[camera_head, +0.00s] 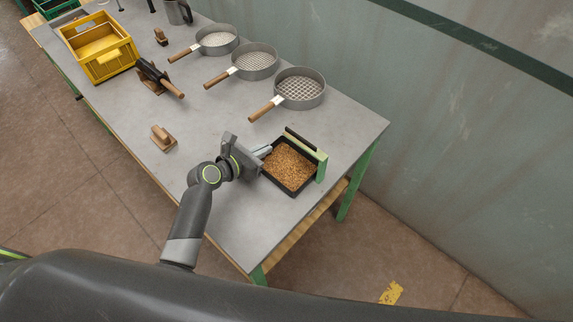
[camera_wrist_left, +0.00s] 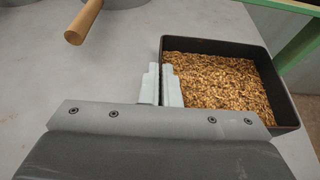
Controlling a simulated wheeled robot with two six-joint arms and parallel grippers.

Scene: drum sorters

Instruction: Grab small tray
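The small tray (camera_head: 293,192) is black, square and filled with golden-brown grain. It sits at the near right end of the grey table. In the left wrist view the tray (camera_wrist_left: 215,44) fills the upper right. My left gripper (camera_head: 264,152) is at the tray's left wall. In the wrist view the two pale fingers of my left gripper (camera_wrist_left: 161,85) are close together, one on each side of that wall, and appear closed on it. The tray looks level, and I see no clear gap beneath it. My right gripper is not in view.
A green bracket (camera_head: 321,167) stands along the tray's right side. Three round sieves (camera_head: 300,88) with wooden handles lie behind it. A wooden block (camera_head: 163,138), a brush-like tool (camera_head: 154,77) and a yellow crate (camera_head: 109,65) are to the left. The table's (camera_head: 231,230) near corner is clear.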

